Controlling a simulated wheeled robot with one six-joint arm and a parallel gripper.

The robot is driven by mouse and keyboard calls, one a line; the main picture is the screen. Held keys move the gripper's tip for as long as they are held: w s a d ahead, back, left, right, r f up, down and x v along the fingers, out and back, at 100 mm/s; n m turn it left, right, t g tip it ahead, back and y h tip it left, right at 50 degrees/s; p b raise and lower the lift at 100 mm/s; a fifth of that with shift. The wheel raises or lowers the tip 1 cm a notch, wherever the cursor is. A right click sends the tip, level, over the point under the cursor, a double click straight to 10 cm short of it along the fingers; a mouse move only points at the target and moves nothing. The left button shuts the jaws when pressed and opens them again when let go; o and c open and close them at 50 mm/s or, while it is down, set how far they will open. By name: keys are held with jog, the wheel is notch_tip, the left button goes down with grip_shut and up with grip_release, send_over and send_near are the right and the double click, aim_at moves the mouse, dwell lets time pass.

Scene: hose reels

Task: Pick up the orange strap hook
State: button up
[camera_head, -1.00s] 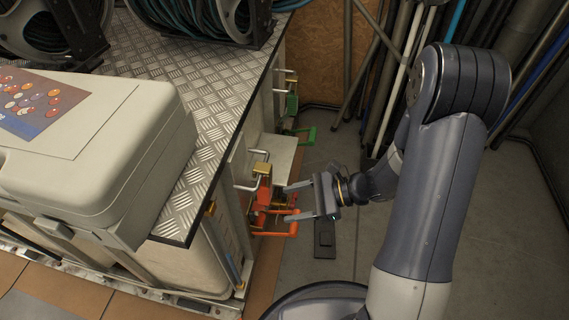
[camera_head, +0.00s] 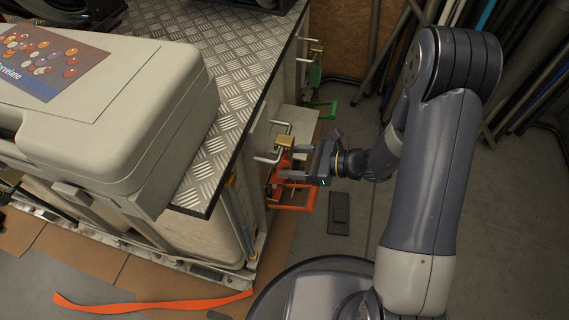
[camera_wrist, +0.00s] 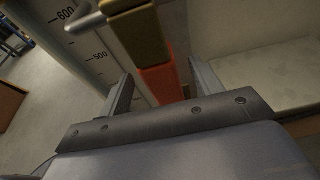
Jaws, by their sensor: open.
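The orange strap hook (camera_head: 295,205) hangs at the side of the metal-topped bench, under a brass-coloured block (camera_head: 285,141). Its lower part is a squared loop standing out from the bench side. My gripper (camera_head: 296,163) is at the hook's upper part, pointing left toward the bench. In the wrist view the orange-red upper part (camera_wrist: 160,82) shows between my two open fingers (camera_wrist: 163,90), with a gap on either side. The lower loop is hidden in that view. I cannot tell whether a finger touches the hook.
The bench top (camera_head: 232,75) carries a large beige case (camera_head: 150,95). A green hook (camera_head: 322,107) sits farther back on the bench side. A flat orange strip (camera_head: 150,305) lies on the floor at lower left. Poles lean at the back right. Floor right of the bench is mostly clear.

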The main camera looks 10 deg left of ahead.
jog(key=shift+x, duration=1.5)
jog(key=c, duration=1.2)
